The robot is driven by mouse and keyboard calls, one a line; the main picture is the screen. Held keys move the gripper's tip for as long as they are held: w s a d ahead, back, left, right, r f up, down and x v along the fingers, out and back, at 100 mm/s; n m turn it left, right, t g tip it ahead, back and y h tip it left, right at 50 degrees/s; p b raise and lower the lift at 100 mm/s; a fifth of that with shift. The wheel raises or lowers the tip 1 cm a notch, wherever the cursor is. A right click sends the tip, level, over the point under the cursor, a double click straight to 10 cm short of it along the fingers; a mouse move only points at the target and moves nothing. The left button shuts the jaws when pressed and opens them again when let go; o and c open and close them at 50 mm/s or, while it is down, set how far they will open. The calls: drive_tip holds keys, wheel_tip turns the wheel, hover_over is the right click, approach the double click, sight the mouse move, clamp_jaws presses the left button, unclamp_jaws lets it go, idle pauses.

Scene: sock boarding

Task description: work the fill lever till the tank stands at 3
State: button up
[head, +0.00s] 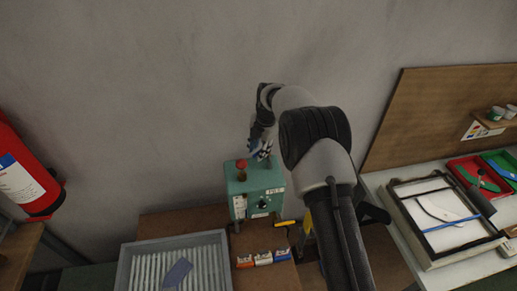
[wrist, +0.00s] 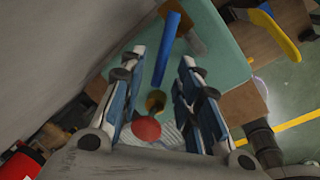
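The green machine box (head: 256,188) stands on a brown bench, with a white label and a dark dial (head: 263,203) on its front. A red knob (head: 241,164) stands up from its top; a red round knob also shows in the wrist view (wrist: 147,131), low between my fingers. My gripper (head: 264,150) is just above the box top, to the right of the knob. In the wrist view its two fingers (wrist: 162,56) are apart, with a blue rod-like part (wrist: 166,50) visible between them. I cannot tell whether anything touches. The tank's level is not readable.
A grey ribbed tray (head: 135,262) lies at front left, with small coloured boxes (head: 263,258) beside it. A yellow-handled tool (head: 285,223) is right of the machine. A framed board (head: 448,253) lies on the right table. A red extinguisher (head: 22,170) is far left.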

drive_tip(key=shift+a+f, duration=0.1)
drive_tip(key=shift+f, duration=0.1)
drive_tip(key=shift+c, duration=0.2)
clamp_jaws()
idle(0.5)
